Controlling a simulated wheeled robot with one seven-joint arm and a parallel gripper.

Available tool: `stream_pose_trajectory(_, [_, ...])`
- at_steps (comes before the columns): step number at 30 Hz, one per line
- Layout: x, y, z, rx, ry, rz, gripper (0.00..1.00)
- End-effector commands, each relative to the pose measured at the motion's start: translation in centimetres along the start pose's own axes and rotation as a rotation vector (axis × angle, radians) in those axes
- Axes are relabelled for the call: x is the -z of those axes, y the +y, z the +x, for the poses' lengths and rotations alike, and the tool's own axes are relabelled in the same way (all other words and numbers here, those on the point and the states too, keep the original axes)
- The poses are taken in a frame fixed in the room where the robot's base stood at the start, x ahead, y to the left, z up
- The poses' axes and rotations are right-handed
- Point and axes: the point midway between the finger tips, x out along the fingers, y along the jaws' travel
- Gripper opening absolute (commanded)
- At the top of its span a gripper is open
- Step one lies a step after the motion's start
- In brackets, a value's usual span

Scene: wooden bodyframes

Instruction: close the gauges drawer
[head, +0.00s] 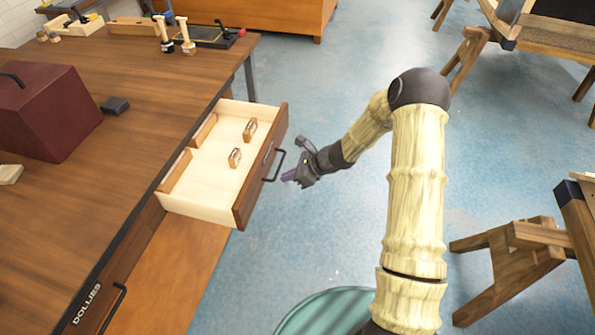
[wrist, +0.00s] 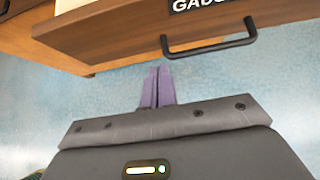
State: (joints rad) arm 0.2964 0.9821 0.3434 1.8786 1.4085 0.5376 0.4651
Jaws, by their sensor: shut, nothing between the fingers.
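The gauges drawer (head: 222,165) stands pulled out from the workbench in the head view, with a dark wooden front and a pale inside. Small wooden pieces lie in it. Its front panel (wrist: 130,32) shows in the wrist view with a partly cut-off label starting "GAU". The black bar handle (head: 274,165) is on the front; it also crosses the wrist view (wrist: 210,47). My gripper (head: 285,178) is just outside the front, near the handle. Its purple fingers are together and empty, pointing toward the drawer below the handle in the wrist view. Whether they touch it I cannot tell.
The workbench top (head: 110,160) holds a dark red box (head: 45,112) and several tools at the back. A shut drawer labelled "DOLLIES" (head: 100,300) is at the lower left. Wooden trestles (head: 520,255) stand on the right. The blue floor (head: 330,50) beyond the drawer is clear.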

Motion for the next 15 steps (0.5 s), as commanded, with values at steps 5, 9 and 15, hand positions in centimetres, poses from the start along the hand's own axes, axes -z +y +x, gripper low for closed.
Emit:
stream_pose_trajectory(5, [0.0, 0.1, 3.3, -0.003, 0.000, 0.001, 0.00])
stream_pose_trajectory(9, [-1.6, 0.1, 4.9, -0.002, 0.001, -0.003, 0.00])
stream_pose_trajectory(15, [-2.6, 0.0, 6.2, 0.000, 0.001, -0.001, 0.00])
